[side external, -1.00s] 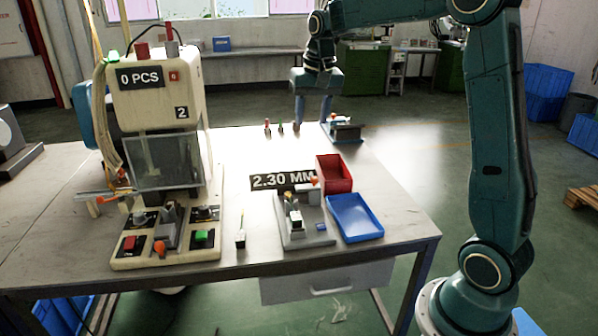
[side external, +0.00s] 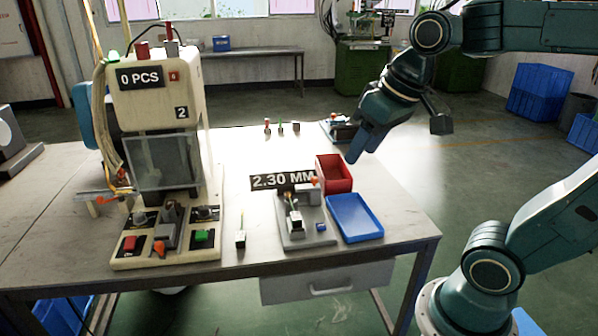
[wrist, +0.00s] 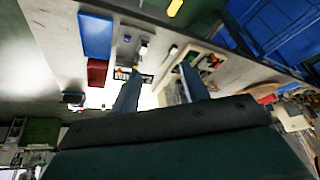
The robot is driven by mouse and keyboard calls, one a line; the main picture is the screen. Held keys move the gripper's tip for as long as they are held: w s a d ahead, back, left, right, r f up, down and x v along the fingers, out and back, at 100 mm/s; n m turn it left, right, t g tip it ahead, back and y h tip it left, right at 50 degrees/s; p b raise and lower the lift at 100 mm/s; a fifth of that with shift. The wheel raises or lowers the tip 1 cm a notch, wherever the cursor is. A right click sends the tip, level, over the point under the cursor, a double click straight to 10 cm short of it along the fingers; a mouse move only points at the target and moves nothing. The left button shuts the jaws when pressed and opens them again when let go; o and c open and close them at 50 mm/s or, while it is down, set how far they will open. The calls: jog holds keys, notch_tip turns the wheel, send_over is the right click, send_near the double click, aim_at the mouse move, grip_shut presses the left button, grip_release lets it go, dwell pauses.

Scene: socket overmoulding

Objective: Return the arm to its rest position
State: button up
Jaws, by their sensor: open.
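My gripper (side external: 364,143) hangs in the air above the right side of the table, over the area behind the red bin. Its fingers point down and to the left. In the wrist view its two fingers (wrist: 162,88) are spread apart with nothing between them, so it is open and empty. The grey table (side external: 395,215) lies below.
The moulding machine (side external: 158,90) stands at left. A gauge fixture (side external: 300,228), red bin (side external: 335,174) and blue tray (side external: 354,217) sit at right. Several small upright parts (side external: 281,127) and a dark fixture (side external: 338,130) stand at the back. Open floor lies right of the table.

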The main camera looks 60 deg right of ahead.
jog(key=s+a+f+n, duration=0.2)
jog(key=s+f, duration=0.1)
jog(key=s, duration=0.3)
jog(key=shift+t, duration=0.4)
